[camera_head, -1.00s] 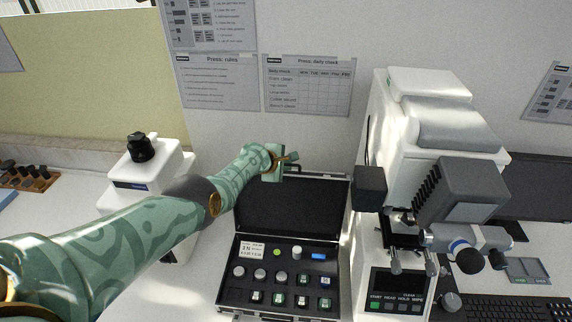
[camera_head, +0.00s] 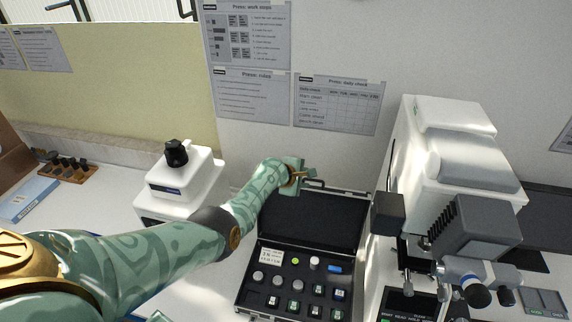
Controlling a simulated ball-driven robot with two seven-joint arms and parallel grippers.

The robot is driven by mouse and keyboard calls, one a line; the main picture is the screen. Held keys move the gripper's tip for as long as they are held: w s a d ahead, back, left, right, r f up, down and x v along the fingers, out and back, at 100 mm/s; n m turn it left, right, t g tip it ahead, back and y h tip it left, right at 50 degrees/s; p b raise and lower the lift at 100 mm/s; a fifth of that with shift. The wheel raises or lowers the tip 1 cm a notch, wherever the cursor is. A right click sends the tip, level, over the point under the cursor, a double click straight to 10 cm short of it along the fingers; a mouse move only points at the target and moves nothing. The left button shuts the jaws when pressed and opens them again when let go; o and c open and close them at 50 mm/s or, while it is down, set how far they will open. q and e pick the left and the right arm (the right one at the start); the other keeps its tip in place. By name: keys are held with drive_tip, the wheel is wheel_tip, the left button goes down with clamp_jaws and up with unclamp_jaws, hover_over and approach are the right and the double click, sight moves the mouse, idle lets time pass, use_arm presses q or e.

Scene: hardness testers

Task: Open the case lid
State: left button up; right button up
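The black case (camera_head: 243,296) lies on the white table with its lid (camera_head: 318,222) standing up at the back, so the inside shows. Several small cylindrical blocks, a label card and a blue item sit in the dark foam. My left gripper (camera_head: 308,177) is at the top edge of the lid, near its handle, at the lid's left half. Its fingers are small and partly turned away; I cannot tell whether they touch the lid or are closed. My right gripper is not in view.
A large white tester (camera_head: 455,165) stands close to the right of the case. A smaller white device with a black knob (camera_head: 176,153) stands to the left. A wooden rack (camera_head: 68,168) is at far left. The wall with posted sheets (camera_head: 338,104) is behind.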

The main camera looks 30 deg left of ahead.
use_arm(q)
drive_tip(key=v, duration=1.2)
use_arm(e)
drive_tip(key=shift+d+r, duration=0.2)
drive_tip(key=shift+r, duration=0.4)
use_arm(q)
drive_tip(key=shift+w, duration=0.15)
